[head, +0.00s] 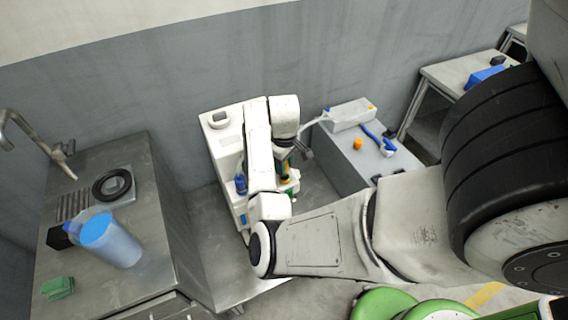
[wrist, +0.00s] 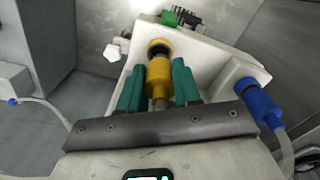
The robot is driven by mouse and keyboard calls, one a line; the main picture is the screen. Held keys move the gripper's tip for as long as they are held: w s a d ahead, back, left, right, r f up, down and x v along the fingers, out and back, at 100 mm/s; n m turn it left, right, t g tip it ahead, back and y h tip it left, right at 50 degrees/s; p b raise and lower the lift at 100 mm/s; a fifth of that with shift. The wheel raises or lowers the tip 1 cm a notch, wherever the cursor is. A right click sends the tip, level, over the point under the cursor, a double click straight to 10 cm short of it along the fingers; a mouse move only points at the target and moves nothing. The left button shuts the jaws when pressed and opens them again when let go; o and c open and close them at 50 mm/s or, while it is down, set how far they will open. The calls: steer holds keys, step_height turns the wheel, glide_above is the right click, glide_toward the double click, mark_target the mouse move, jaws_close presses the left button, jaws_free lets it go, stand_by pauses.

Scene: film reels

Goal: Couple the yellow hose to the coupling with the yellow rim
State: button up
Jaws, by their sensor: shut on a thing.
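My gripper (wrist: 157,84) has teal fingers shut on the yellow hose's end fitting (wrist: 158,76). Just beyond the fitting, in line with it, is a yellow rim around a dark opening (wrist: 158,48), on the white machine (wrist: 206,60). The fitting and the rim overlap in the wrist view, and I cannot tell whether they are apart, touching or joined. In the head view my gripper (head: 287,172) is small and partly hidden by my arm, at the right side of the white machine (head: 222,140).
A blue connector (wrist: 258,101) with a clear hose is on the machine's right in the wrist view. A green part (wrist: 181,18) is behind the rim. In the head view, a grey cabinet (head: 352,160) stands right, and a steel counter with a blue jug (head: 112,240) stands left.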

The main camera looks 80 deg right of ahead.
steer(key=shift+f+b, duration=0.45)
steer(key=shift+f, duration=0.3)
steer(key=shift+s+p, duration=0.15)
steer(key=shift+p, duration=0.8)
stand_by(0.5)
steer(key=shift+f+b, duration=0.3)
steer(key=shift+f, duration=0.3)
stand_by(0.5)
steer(key=o, duration=0.8)
steer(key=shift+c, duration=0.2)
